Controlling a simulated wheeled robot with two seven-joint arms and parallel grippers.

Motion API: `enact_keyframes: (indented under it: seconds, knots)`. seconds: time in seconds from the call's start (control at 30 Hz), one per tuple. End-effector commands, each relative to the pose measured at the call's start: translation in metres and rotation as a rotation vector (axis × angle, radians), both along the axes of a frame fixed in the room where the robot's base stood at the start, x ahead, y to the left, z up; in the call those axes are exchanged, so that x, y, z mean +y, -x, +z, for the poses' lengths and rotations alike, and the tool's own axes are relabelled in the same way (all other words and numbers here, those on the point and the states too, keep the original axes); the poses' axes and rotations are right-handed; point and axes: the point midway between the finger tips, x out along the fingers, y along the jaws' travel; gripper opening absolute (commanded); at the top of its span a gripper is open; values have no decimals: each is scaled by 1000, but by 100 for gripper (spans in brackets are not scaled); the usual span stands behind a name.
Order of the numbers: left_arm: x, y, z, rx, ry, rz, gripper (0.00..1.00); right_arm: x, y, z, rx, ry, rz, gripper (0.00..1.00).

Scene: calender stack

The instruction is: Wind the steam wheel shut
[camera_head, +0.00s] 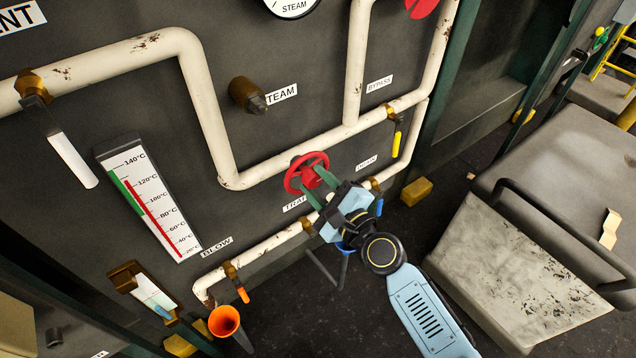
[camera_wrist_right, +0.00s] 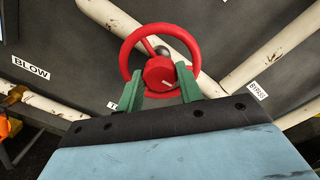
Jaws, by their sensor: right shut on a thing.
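A red handwheel (camera_head: 307,173) is in front of the white pipes in the head view, above a partly hidden label that starts "TRA". My right gripper (camera_head: 329,190) is shut on it. In the right wrist view, the green fingers (camera_wrist_right: 160,85) lie on either side of the red wheel's hub (camera_wrist_right: 160,72). I cannot tell whether the wheel sits on a stem. A brass stub (camera_head: 248,95) with a bare dark tip stands up and left of it, beside a label reading "TEAM", its first letter hidden. My left gripper is not in view.
White pipes (camera_head: 205,100) run across the dark panel. A yellow lever (camera_head: 397,143) and an orange lever (camera_head: 242,294) stick out from them. An orange funnel (camera_head: 225,322) stands low left. A grey bench (camera_head: 560,160) is on the right. Dark floor is open below the panel.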

Motion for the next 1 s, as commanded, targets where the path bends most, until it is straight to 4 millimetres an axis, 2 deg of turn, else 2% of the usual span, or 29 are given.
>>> enact_keyframes:
  seconds: [0.3, 0.77, 0.8, 0.93, 1.0]
  knots:
    - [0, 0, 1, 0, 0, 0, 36, 0, 0, 0, 51, -70, 0, 13]
    - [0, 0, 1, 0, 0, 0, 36, 0, 0, 0, 58, -79, 0, 13]
    - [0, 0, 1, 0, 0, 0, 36, 0, 0, 0, 58, -79, 0, 41]
    - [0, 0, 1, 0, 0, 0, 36, 0, 0, 0, 56, -78, 0, 58]
    - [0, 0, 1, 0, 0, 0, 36, 0, 0, 0, 56, -77, 0, 58]
